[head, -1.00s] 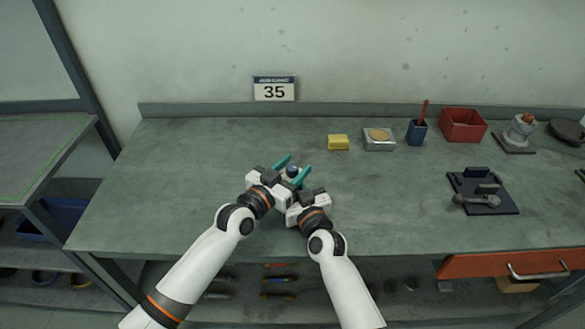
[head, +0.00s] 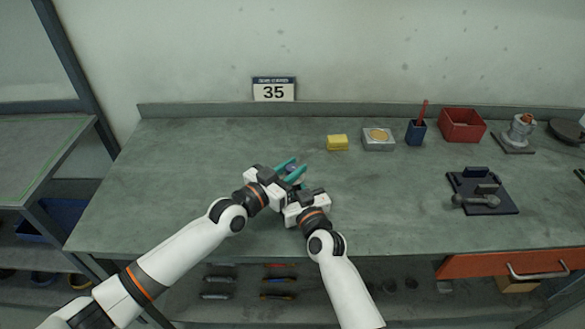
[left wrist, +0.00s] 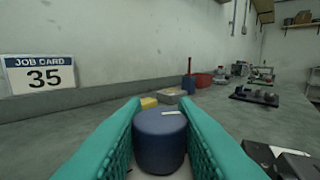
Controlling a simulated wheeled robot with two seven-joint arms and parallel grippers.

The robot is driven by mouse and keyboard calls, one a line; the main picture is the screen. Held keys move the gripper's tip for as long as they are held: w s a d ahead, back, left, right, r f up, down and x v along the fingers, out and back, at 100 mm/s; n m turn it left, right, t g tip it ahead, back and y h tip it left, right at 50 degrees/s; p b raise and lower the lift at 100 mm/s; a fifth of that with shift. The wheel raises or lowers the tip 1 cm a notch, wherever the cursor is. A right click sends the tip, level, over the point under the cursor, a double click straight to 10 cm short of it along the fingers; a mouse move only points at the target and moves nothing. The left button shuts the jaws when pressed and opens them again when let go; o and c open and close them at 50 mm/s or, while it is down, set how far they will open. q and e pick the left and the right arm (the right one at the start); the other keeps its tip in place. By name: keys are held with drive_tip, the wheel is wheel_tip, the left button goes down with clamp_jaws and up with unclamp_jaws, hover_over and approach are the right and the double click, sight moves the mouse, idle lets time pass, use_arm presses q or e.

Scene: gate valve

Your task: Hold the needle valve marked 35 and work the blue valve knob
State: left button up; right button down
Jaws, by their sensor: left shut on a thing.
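The blue knob (left wrist: 160,138) sits between the two teal fingers of my left gripper (left wrist: 160,145) in the left wrist view, and the fingers are shut on its sides. A pale mark shows on its top. In the head view the knob (head: 291,168) is small and partly covered by the left gripper (head: 290,170). The valve body under it is mostly hidden by both grippers. My right gripper (head: 296,192) is close below and right of the left one, at the valve; its fingertips are hidden. The job card marked 35 (head: 274,90) stands at the back wall.
A yellow block (head: 337,142), a grey box with a round disc (head: 379,139), a blue cup (head: 416,132) and a red bin (head: 462,125) stand along the back. A black fixture (head: 484,192) lies at right. The bench's left side is clear.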

use_arm(q)
drive_tip(key=shift+r, duration=0.1)
use_arm(e)
drive_tip(key=shift+a, duration=0.1)
use_arm(q)
drive_tip(key=o, duration=1)
drive_tip(key=v, duration=1.2)
use_arm(e)
drive_tip(key=c, duration=1.1)
unclamp_jaws()
drive_tip(key=shift+c, duration=0.2)
use_arm(q)
drive_tip(key=shift+d, duration=0.1)
